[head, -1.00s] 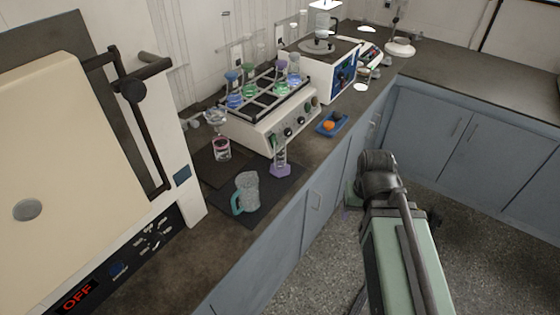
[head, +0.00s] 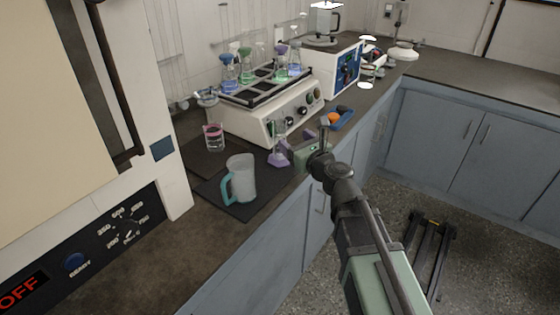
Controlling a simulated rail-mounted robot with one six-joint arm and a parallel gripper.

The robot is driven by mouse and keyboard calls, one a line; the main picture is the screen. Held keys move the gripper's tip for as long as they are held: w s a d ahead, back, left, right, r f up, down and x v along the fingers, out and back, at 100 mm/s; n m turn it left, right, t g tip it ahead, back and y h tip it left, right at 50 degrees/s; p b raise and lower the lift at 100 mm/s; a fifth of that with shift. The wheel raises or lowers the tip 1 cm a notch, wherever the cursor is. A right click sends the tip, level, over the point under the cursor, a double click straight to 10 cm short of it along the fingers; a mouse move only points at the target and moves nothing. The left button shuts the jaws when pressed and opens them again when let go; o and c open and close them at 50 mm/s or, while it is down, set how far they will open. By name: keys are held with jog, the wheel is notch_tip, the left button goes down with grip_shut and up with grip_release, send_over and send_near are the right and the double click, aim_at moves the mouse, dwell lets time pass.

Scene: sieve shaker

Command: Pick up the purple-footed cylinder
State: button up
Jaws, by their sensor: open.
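The purple-footed cylinder (head: 279,157) is a clear, narrow vessel on a purple base. It stands upright on the counter at the edge of the dark mat, in front of the shaker. My gripper (head: 298,147) is open and sits just right of the cylinder, pointing left at about the height of its lower body. The fingers are small and partly hidden by the gripper body, so I cannot tell whether they touch the cylinder or reach around it.
A mug with a teal handle (head: 240,178) and a beaker with pink bands (head: 214,137) stand left of the cylinder. The shaker (head: 262,115) holding several flasks is behind it. A blue tray (head: 346,120) with an orange item lies to the right. The counter edge is close in front.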

jog(key=x, duration=1.1)
jog(key=shift+m, duration=0.4)
jog(key=shift+d+f, duration=0.1)
jog(key=shift+d, duration=0.05)
grip_shut()
